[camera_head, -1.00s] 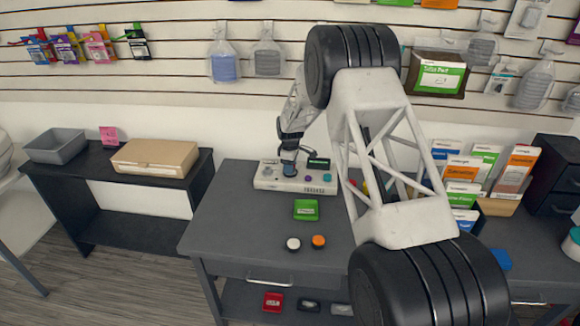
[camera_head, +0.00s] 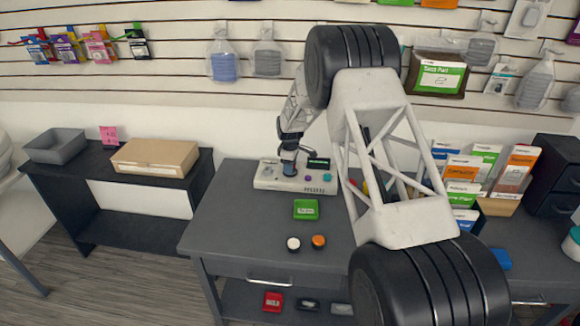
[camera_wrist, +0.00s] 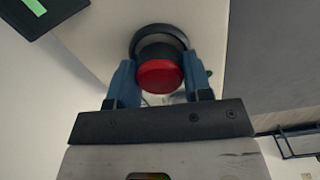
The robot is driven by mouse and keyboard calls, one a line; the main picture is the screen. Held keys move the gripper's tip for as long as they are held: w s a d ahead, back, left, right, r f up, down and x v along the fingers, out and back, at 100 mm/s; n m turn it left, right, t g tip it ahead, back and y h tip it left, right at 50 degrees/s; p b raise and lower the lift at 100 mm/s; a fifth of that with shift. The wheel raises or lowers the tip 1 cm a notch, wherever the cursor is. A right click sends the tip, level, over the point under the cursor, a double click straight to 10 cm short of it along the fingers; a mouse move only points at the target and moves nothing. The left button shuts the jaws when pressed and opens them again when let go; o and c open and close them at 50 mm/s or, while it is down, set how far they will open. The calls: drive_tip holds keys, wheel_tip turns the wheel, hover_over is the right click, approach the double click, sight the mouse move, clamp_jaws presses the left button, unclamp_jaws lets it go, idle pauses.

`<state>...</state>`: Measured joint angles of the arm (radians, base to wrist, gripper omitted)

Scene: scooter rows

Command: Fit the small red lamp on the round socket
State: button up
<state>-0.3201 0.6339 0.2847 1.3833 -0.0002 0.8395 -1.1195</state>
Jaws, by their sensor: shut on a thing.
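My gripper (camera_wrist: 160,92) is shut on the small red lamp (camera_wrist: 159,76), with its blue fingers on either side of it in the wrist view. The lamp shows its round red face and a dark body. A dark round ring, which looks like the socket (camera_wrist: 148,33), lies right behind the lamp on the pale panel box (camera_wrist: 98,42). I cannot tell whether the lamp touches the ring or is seated in it. In the head view my gripper (camera_head: 289,168) is over the left part of the panel box (camera_head: 266,182) and hides the lamp and the socket.
The panel box also bears a purple button (camera_head: 308,178), a teal button (camera_head: 327,178) and a dark display with green (camera_head: 319,163). A green box (camera_head: 306,209), a white cap (camera_head: 293,244) and an orange cap (camera_head: 319,241) lie in front on the grey table (camera_head: 225,225).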

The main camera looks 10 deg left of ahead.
drive_tip(key=shift+f, duration=0.25)
drive_tip(key=o, duration=1.4)
drive_tip(key=shift+r, duration=0.15)
drive_tip(key=shift+r, duration=2.8)
